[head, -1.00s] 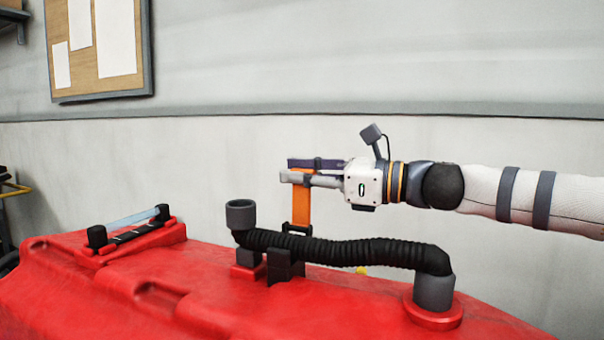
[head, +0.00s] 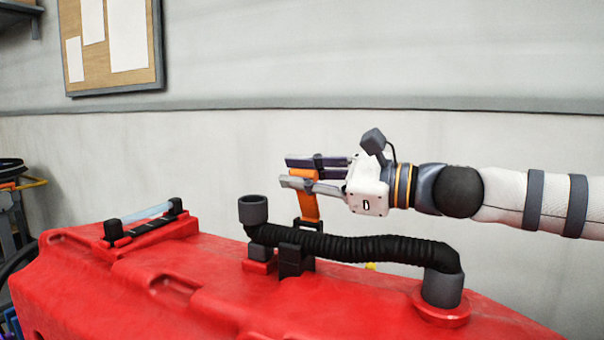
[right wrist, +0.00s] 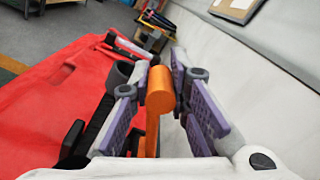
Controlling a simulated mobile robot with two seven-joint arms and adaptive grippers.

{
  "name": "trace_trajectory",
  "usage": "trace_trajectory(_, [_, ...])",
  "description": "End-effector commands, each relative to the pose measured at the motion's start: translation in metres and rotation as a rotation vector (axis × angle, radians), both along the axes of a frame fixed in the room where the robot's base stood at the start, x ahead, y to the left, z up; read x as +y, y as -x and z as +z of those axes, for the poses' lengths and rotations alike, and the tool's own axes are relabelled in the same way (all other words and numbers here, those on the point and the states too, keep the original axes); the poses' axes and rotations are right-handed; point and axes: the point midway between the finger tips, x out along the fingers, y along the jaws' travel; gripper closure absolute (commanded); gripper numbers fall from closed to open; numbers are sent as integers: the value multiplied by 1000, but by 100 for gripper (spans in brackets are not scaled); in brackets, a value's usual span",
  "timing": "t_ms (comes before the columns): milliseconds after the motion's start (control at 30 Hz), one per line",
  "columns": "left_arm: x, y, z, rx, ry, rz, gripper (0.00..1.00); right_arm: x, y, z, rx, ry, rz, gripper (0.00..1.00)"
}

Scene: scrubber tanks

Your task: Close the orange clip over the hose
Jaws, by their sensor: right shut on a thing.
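The orange clip (head: 309,206) stands up behind the black ribbed hose (head: 350,246), its top leaning slightly left. It is open and does not lie across the hose. My right gripper (head: 300,173) is shut on the clip's upper end, above the hose. In the right wrist view the clip's rounded end (right wrist: 160,92) shows between the finger pads. The hose runs from a grey cuff (head: 253,210) at left to another grey cuff (head: 442,288) at right. It rests in a dark holder (head: 291,262) near the clip. My left gripper is not in view.
The hose lies along the top of a red tank (head: 200,275). A pale wall (head: 200,165) with a pinboard (head: 157,40) is behind.

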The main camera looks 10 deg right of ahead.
Motion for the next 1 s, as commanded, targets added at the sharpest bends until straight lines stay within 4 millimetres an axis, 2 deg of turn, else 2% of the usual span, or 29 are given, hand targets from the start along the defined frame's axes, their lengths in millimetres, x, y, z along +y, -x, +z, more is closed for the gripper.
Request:
trace_trajectory(333, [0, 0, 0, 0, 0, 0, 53, 2, 2, 1, 1, -2, 5, 100])
trace_trajectory(367, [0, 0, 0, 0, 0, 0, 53, 2, 2, 1, 1, -2, 5, 79])
trace_trajectory(433, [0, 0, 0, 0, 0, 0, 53, 2, 2, 1, 1, -2, 5, 63])
trace_trajectory(467, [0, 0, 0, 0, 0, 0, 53, 1, 1, 1, 1, -2, 5, 62])
trace_trajectory(767, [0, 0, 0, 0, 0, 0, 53, -1, 2, 1, 0, -1, 3, 62])
trace_trajectory(867, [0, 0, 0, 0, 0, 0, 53, -15, 10, 2, -1, -1, 1, 62])
trace_trajectory(1000, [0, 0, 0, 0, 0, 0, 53, -47, 32, 3, -4, -4, -1, 62])
